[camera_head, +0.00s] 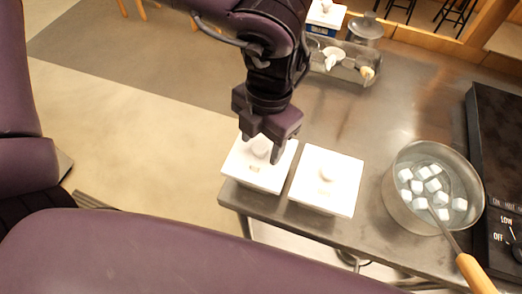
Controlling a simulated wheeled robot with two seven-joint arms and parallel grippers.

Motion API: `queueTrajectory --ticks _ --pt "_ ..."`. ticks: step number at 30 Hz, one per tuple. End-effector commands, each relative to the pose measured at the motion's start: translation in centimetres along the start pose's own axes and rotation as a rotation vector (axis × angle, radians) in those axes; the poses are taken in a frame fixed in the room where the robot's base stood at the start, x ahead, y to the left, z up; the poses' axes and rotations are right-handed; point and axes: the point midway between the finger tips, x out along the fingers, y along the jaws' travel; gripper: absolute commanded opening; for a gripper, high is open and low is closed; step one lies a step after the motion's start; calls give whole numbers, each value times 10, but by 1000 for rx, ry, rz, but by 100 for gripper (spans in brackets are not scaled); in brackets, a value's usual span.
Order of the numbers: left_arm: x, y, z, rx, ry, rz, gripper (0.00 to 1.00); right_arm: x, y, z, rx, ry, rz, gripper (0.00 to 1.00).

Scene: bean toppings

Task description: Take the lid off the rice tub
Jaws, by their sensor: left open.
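Two white square tubs with white lids stand side by side at the table's near left corner. The left tub (247,172) has a round knob on its lid (262,147). The right tub (328,190) also has a small knob on its lid. I cannot tell from the picture which one holds rice, as both are covered. My left gripper (263,150) is open and points down over the left tub, with its fingers around or just above the knob. Contact with the knob cannot be made out. My right gripper is not in view.
A metal pot (428,222) with several white cubes and a wooden-handled ladle (474,272) stands right of the tubs. A dark stove (500,140) is at the right edge. A metal tray (345,65) with utensils is at the back. The table's middle (375,115) is clear.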

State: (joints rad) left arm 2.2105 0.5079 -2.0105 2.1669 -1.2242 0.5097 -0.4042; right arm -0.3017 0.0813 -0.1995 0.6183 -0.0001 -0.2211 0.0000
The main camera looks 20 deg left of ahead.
Motion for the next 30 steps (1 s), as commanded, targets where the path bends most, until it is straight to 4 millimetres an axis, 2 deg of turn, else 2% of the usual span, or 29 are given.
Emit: queueTrajectory --ticks 3,6,17,26,30 --pt "1 0 0 0 -1 0 56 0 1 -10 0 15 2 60" --pt "1 0 0 0 -1 0 55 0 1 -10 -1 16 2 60" --pt "0 0 0 0 0 0 8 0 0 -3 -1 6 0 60" --pt "-1 0 0 0 -1 0 7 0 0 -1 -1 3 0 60" --pt "-9 0 0 1 -2 -1 7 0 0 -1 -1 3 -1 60"
